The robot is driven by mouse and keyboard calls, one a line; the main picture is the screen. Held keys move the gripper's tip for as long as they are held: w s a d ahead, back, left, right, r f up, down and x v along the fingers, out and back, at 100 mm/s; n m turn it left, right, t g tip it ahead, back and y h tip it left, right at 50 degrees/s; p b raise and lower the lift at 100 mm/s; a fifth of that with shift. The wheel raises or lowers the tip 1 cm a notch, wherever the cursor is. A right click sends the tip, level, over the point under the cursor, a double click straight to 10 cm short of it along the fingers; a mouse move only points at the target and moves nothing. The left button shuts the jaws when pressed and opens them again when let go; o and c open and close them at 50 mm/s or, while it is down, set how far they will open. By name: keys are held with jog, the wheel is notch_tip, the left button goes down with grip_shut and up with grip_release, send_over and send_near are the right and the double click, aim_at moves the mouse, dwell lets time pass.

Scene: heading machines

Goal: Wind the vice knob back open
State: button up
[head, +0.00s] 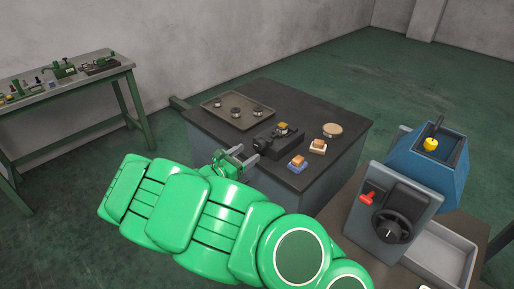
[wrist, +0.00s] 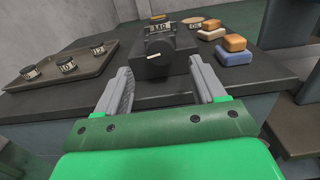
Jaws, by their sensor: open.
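The black vice (head: 284,139) sits on the dark bench top, and it is also in the middle of the wrist view (wrist: 182,62). Its round dark knob (wrist: 154,47) faces me and has a pale bar across it. A small labelled round piece with an orange-brown top (head: 284,126) sits at the vice's upper side. My gripper (head: 240,158) is at the near edge of the bench, in front of the knob. In the wrist view its two grey fingers (wrist: 160,80) are wide apart with nothing between them. The knob shows beyond them, apart from both.
A tray (head: 212,101) with several small labelled round pieces lies left of the vice. Orange-and-white (head: 318,146) and orange-and-blue (head: 296,163) blocks and a round tan disc (head: 332,130) lie right. A blue-grey machine (head: 390,215) stands at the right; a green bench (head: 70,85) stands far left.

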aim_at(258, 147)
jog(key=shift+x, duration=2.95)
jog(key=c, duration=1.1)
jog(key=shift+o, duration=0.2)
